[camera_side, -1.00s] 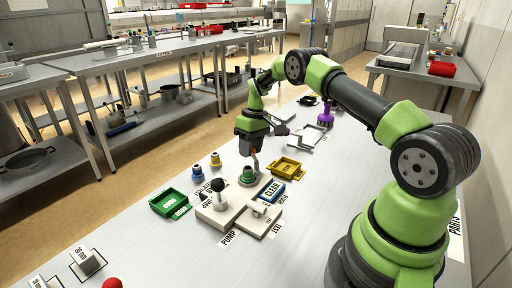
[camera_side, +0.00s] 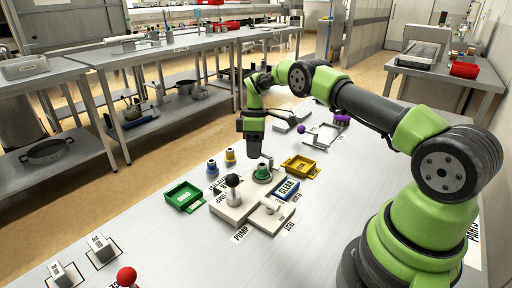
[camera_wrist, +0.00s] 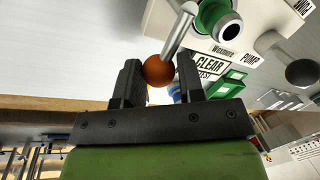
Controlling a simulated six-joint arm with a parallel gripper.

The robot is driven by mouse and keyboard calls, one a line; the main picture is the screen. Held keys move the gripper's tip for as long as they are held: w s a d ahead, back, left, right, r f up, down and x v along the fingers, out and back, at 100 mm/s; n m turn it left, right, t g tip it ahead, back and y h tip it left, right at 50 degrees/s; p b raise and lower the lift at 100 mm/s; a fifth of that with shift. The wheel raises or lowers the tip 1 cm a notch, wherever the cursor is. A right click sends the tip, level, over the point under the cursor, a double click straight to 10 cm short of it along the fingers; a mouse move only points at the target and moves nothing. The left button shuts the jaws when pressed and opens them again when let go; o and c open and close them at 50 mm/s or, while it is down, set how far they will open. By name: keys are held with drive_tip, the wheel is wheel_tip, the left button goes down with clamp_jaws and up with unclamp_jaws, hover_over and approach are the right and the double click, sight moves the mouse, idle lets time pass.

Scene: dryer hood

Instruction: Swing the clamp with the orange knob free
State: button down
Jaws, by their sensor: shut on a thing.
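The orange knob (camera_wrist: 158,70) sits between the two fingers of my gripper (camera_wrist: 160,85) in the wrist view, and the gripper is shut on it. In the side view my gripper (camera_side: 255,153) is just behind and left of the green part (camera_side: 262,171). The rod (camera_side: 268,160) shows there as a small grey piece; the knob is hidden.
A pale block with a black-knobbed lever (camera_side: 232,182) stands in front. Blue (camera_side: 212,168) and yellow (camera_side: 230,156) pieces stand left.

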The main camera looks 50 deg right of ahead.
drive_tip(key=shift+f, duration=0.1)
idle(0.4)
drive_tip(key=c, duration=0.8)
unclamp_jaws()
drive_tip(key=r, duration=0.4)
drive_tip(key=d+r, duration=0.1)
drive_tip(key=r, duration=0.1)
drive_tip(key=shift+w+r, duration=0.25)
drive_tip(key=shift+w, duration=0.1)
drive_tip(key=shift+d+r, duration=0.1)
drive_tip(key=shift+r, duration=0.4)
